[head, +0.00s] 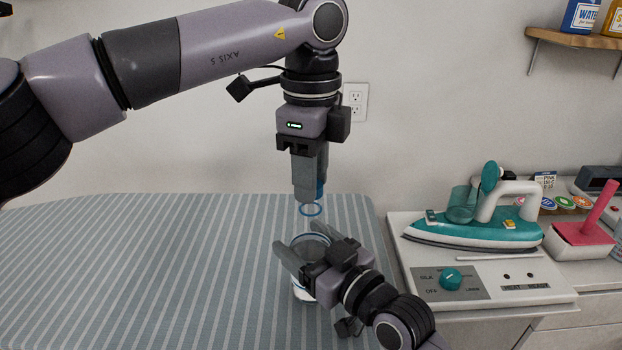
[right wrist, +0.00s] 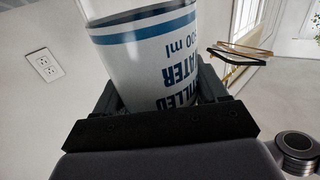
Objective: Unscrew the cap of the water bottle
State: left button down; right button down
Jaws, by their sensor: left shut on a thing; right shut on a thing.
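The water bottle (head: 302,293) stands upright at the ironing board's right part, with a white label and blue bands. My right gripper (head: 300,252) is shut around its body. In the right wrist view the label (right wrist: 155,55) shows between the fingers, its print upside down. My left gripper (head: 308,190) points straight down above the bottle, shut on the blue cap (head: 321,188), mostly hidden by the fingers. A thin blue ring (head: 311,209) shows just below the fingertips. I cannot tell whether the cap is still threaded on the neck.
The striped ironing board (head: 150,270) is clear to the left. To the right, a teal iron (head: 480,232) rests on a white control unit (head: 520,280) with a teal knob. A pink-handled item (head: 585,232) stands beyond it. A wooden shelf (head: 575,38) with bottles hangs at upper right.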

pick_arm(q)
jog(key=shift+r, duration=0.2)
jog(key=shift+r, duration=1.95)
pick_arm(e)
grip_release()
jog(key=shift+d, duration=0.1)
